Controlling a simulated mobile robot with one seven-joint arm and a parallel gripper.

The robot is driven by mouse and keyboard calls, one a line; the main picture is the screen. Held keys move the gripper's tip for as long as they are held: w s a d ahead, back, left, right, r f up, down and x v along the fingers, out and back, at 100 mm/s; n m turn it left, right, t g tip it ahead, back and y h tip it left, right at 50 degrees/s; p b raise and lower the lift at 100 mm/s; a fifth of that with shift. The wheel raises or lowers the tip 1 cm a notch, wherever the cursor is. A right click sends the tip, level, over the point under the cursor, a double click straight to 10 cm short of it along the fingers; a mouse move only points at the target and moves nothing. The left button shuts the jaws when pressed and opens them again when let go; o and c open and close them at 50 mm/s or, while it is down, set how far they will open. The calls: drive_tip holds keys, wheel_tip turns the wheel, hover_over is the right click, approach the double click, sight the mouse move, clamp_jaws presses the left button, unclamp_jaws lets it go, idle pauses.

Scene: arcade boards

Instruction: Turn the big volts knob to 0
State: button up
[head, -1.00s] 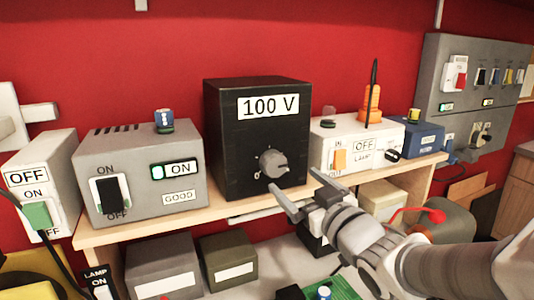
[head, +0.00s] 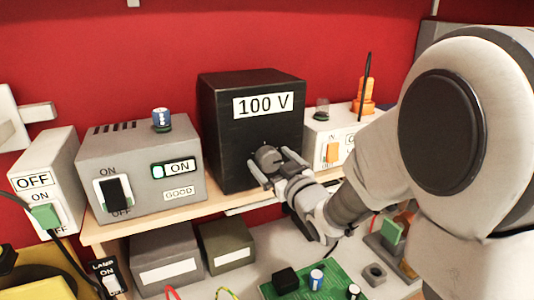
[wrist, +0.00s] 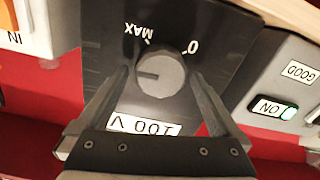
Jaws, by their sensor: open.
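The big volts knob (head: 268,157) is a round grey dial on the front of a black box (head: 225,130) whose label (head: 263,105) reads 100 V. In the wrist view, upside down, the knob (wrist: 160,74) has a dark pointer line toward the left of the picture, with MAX and 0 marked on the panel beyond it. My gripper (head: 270,174) is in front of the box at the knob. In the wrist view its open fingers (wrist: 160,80) stand one on each side of the knob, with gaps visible. Contact with the knob does not show.
A grey box with an ON switch (head: 118,192) stands left of the black box on the wooden shelf (head: 140,228). A white box with an orange switch (head: 332,152) stands close on the right. Below lie small grey boxes and a green circuit board (head: 330,283).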

drive_tip(key=shift+w+a, duration=0.15)
drive_tip(key=shift+w, duration=0.05)
drive_tip(key=c, duration=1.3)
drive_tip(key=shift+c, duration=0.2)
drive_tip(key=shift+f+n+b, duration=0.1)
drive_tip(key=shift+n+b, duration=0.2)
drive_tip(key=shift+b, duration=0.35)
